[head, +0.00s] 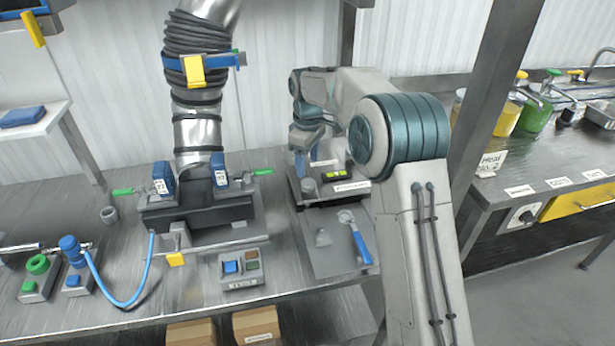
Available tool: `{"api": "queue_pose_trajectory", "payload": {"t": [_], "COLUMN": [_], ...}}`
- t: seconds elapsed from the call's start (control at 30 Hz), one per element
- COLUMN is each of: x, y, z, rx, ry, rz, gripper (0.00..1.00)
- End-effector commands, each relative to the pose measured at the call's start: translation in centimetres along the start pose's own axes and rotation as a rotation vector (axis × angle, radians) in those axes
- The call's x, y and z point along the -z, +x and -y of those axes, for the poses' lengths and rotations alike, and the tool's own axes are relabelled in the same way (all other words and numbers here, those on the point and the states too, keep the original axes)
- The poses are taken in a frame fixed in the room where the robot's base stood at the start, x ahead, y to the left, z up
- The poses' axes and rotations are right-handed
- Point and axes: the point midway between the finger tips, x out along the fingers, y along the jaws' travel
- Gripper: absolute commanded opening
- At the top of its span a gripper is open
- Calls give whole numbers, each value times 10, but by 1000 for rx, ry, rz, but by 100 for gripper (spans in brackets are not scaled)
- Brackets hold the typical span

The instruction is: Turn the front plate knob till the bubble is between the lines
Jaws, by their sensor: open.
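The plate (301,197) sits right of the black clamp unit, partly behind my arm. A black level with a yellow-green vial (336,174) lies on it; the bubble is too small to place against the lines. A grey round knob (309,187) stands at the plate's front left, with a white label to its right. My gripper (302,166) is open, pointing down over the plate's back left, behind the knob in the picture and apparently apart from it. Its fingertips are small and hard to make out.
The black clamp unit (200,212) with a ducted pipe stands at left. A button box (241,268) sits at the bench's front. A metal post (500,90) rises at right.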

Motion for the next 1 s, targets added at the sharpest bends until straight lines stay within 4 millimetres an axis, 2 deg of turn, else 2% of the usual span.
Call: {"api": "queue_pose_trajectory", "payload": {"t": [0.1, 0.3, 0.47, 0.83, 1.0], "x": [0, 0, 0, 0, -32], "y": [-26, -52, -60, -60, -80], "z": [0, 0, 0, 0, 12], "rx": [-3, 0, 0, 0, -27], "ry": [0, -1, -1, 0, 97], "rz": [-3, -1, 0, 0, -10], "gripper": [59, 59, 59, 59, 59]}}
